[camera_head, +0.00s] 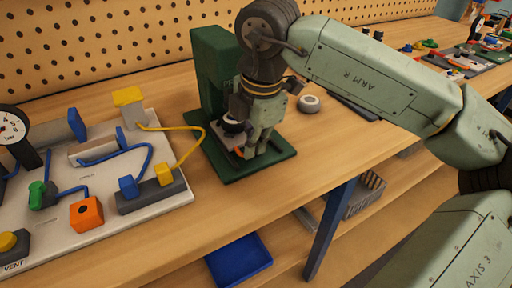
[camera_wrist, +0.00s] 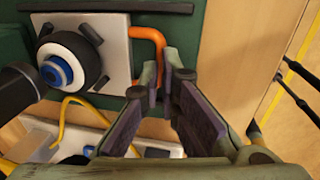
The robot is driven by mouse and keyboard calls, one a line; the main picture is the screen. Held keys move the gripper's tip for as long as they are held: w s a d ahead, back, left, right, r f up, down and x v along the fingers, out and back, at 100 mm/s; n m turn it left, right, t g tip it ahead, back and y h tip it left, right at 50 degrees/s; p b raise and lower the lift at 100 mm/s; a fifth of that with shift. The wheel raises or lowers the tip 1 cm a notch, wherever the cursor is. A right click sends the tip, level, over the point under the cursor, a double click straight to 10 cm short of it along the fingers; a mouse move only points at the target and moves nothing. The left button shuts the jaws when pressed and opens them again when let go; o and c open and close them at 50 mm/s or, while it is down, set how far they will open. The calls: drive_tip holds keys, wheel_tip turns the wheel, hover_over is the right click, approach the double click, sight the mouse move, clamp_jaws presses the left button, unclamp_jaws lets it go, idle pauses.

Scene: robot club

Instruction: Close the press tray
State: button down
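The green press (camera_head: 210,62) stands on the bench with a dark green base. Its tray is a pale plate with a black and blue wheel-like part on it, seen in the wrist view (camera_wrist: 116,62). The tray sits out in front of the press column. An orange bar handle (camera_wrist: 153,36) is fixed to the tray's edge. My gripper (camera_wrist: 163,78) points down at the handle, its fingers parted. The handle's bar shows between the fingertips; contact cannot be told. In the head view, my gripper (camera_head: 258,148) partly hides the tray and handle.
A pale board (camera_head: 95,205) with hoses, coloured blocks and a gauge (camera_head: 14,130) lies left of the press. A small white wheel (camera_head: 309,103) lies to the right. Bare bench wood is at the front right. A blue bin (camera_head: 240,262) sits below.

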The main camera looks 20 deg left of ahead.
drive_tip(key=c, duration=2.4)
unclamp_jaws()
drive_tip(key=shift+a+f, duration=0.1)
drive_tip(key=shift+f, duration=0.05)
drive_tip(key=c, duration=2)
unclamp_jaws()
drive_tip(key=shift+f, duration=0.1)
wheel_tip(320, 180, up, 12)
drive_tip(key=s+d+p, duration=0.1)
drive_tip(key=p, duration=0.6)
drive_tip(key=shift+d+r, duration=0.25)
drive_tip(key=shift+d, duration=0.05)
drive_tip(key=shift+f, duration=0.1)
